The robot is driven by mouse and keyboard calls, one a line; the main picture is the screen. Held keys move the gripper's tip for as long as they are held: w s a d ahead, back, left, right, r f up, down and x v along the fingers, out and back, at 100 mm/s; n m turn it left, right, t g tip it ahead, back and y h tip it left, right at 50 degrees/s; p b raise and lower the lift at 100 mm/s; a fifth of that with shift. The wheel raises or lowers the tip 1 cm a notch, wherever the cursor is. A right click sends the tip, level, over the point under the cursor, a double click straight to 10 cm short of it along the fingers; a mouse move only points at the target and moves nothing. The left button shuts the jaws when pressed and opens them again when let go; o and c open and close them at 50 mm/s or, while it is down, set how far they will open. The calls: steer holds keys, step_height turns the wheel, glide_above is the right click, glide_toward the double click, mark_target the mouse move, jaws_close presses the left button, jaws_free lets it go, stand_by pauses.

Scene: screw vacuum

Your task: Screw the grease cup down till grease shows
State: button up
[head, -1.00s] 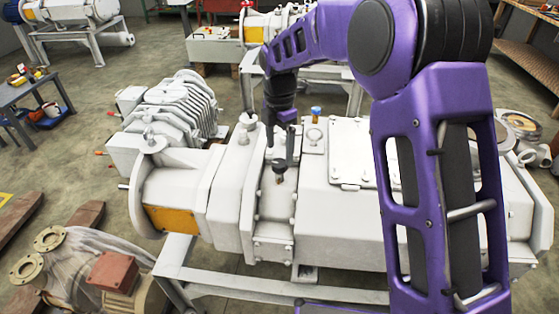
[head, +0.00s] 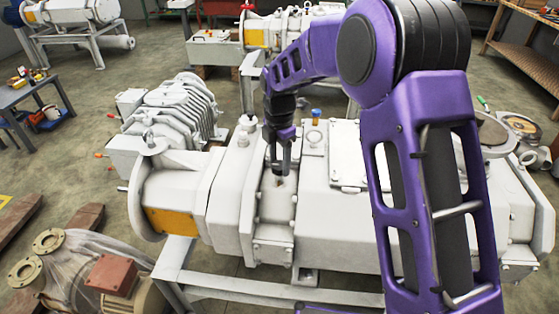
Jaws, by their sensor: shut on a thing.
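The large white screw vacuum pump (head: 225,195) lies across the middle of the head view. Only a little of the cup shows at the fingertips, low against the housing top. The fingers cover the rest. I can make out no grease around it at this size.
A blue-topped fitting (head: 316,114) stands on the housing just right of my gripper, and a white knob (head: 247,121) stands to its left. A finned white machine (head: 170,105) is behind left. A covered motor (head: 75,265) lies front left.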

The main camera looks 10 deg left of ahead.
jaws_close()
